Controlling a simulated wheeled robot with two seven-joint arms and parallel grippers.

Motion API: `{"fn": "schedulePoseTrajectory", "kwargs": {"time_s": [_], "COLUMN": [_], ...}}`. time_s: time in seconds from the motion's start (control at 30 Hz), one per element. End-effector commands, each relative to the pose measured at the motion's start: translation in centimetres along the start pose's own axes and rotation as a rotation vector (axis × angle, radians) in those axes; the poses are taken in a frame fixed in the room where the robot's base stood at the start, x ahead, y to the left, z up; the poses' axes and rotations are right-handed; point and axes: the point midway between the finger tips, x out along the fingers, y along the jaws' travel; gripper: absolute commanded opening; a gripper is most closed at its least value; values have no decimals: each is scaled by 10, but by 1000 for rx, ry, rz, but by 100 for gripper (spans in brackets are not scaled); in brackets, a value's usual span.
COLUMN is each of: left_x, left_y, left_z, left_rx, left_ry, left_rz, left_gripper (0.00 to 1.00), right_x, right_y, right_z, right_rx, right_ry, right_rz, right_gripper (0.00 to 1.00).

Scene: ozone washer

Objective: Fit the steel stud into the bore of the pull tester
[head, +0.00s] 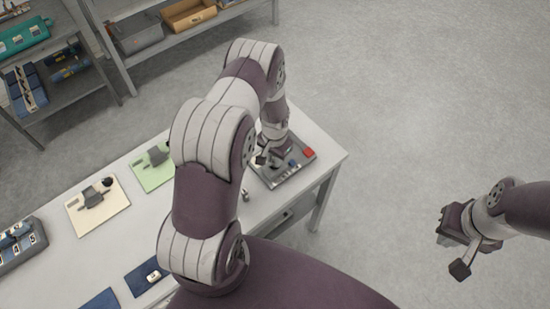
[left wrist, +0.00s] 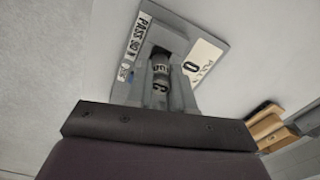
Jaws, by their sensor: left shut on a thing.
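My left gripper (head: 272,155) reaches down over a grey station with a red block at the right end of the table; the arm hides part of it. In the left wrist view my left gripper (left wrist: 160,88) is shut on the steel stud (left wrist: 160,72), a grey cylinder with a "C" label. Beyond it is the grey pull tester (left wrist: 172,32), with labels reading "PASS 90 N" and "PULL 0" and a dark recess. The stud overlaps the recess in this view; I cannot tell whether it is inside the bore. My right gripper (head: 458,245) hangs over the floor, its jaws unclear.
The white table (head: 125,235) bears a cream board (head: 118,222), a green board (head: 146,181), blue mats (head: 139,285) and a rack (head: 22,257). A small metal piece (head: 246,196) lies near the front edge. Shelves (head: 120,68) stand behind. The floor at right is clear.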

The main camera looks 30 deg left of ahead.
Motion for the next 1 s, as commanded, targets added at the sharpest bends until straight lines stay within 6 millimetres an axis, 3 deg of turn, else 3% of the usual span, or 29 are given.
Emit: {"fn": "schedulePoseTrajectory", "kwargs": {"time_s": [0.1, 0.3, 0.33, 0.4, 0.8, 1.0], "left_x": [18, 23, 23, 23, 18, -11], "left_y": [2, 3, 3, 3, 2, 1], "left_z": [5, 7, 7, 6, 3, 1], "left_rx": [0, 0, 0, 0, 0, 0], "left_ry": [-12, -16, -17, -15, -7, -2], "left_rz": [4, 6, 6, 5, 2, 1], "left_gripper": [0, 0, 32, 48, 48, 48], "right_x": [-7, -4, -4, -4, -4, 5], "right_y": [0, 0, 0, 0, 0, 0], "right_z": [-1, 0, 0, 0, 0, 1], "right_rx": [0, 0, 0, 0, 0, 0], "right_ry": [0, 0, 0, 0, 0, 0], "right_rz": [0, 0, 0, 0, 0, 0], "right_gripper": [0, 0, 0, 0, 0, 0]}}
